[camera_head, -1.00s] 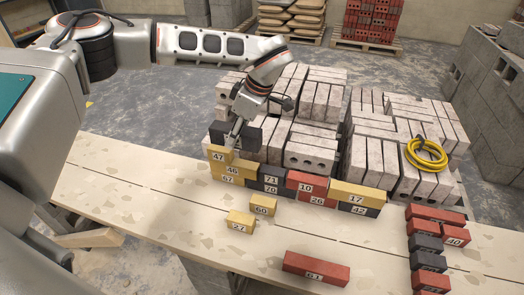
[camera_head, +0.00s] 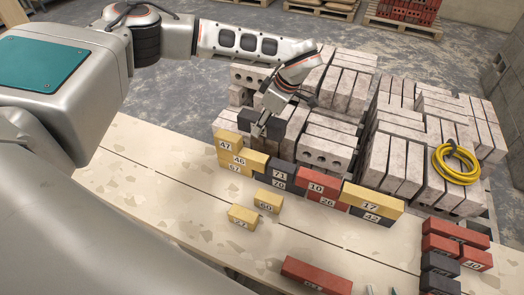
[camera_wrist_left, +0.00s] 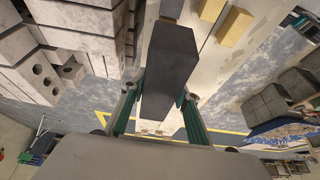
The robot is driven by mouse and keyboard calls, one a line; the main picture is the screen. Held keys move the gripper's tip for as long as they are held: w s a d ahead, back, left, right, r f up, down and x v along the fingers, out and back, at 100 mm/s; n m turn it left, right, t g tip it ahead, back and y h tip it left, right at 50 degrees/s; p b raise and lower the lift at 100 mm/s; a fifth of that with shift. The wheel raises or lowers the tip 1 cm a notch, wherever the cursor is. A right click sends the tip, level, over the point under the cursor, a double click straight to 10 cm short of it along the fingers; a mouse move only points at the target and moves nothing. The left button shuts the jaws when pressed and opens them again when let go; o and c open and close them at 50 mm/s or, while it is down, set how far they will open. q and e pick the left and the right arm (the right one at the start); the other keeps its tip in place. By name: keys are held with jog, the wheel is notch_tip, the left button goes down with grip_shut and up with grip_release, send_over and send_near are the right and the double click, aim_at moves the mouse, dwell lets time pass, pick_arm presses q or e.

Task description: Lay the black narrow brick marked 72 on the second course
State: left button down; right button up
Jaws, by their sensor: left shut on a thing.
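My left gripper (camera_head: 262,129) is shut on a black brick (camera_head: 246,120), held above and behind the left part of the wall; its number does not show. In the left wrist view the brick (camera_wrist_left: 170,70) lies between the fingers. The wall's lower course shows yellow 67, black 70, red 26 and black 42 (camera_head: 372,218). On it lie yellow 46 (camera_head: 250,161), black 71 (camera_head: 281,173), red 10 (camera_head: 317,186) and yellow 17 (camera_head: 372,199). Yellow 47 (camera_head: 228,146) sits on the left of 46.
Yellow brick 60 (camera_head: 268,200), another yellow brick (camera_head: 243,215) and a red brick (camera_head: 316,275) lie on the table (camera_head: 150,185). Red and black bricks (camera_head: 440,262) are at right. Grey block stacks (camera_head: 395,140) with a yellow hose coil (camera_head: 455,163) stand behind the wall.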

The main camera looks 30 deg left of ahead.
aim_at(276, 131)
pick_arm(q)
notch_tip(276, 131, down, 12)
jog(key=shift+f, duration=0.15)
dwell(0.4)
jog(key=shift+f, duration=0.1)
pick_arm(e)
jog(key=shift+f, duration=0.1)
pick_arm(q)
jog(key=c, duration=1.5)
grip_release()
jog(key=shift+d+r, duration=0.1)
jog(key=shift+r, duration=0.3)
jog(key=v, duration=1.1)
jog(key=shift+d+r, duration=0.15)
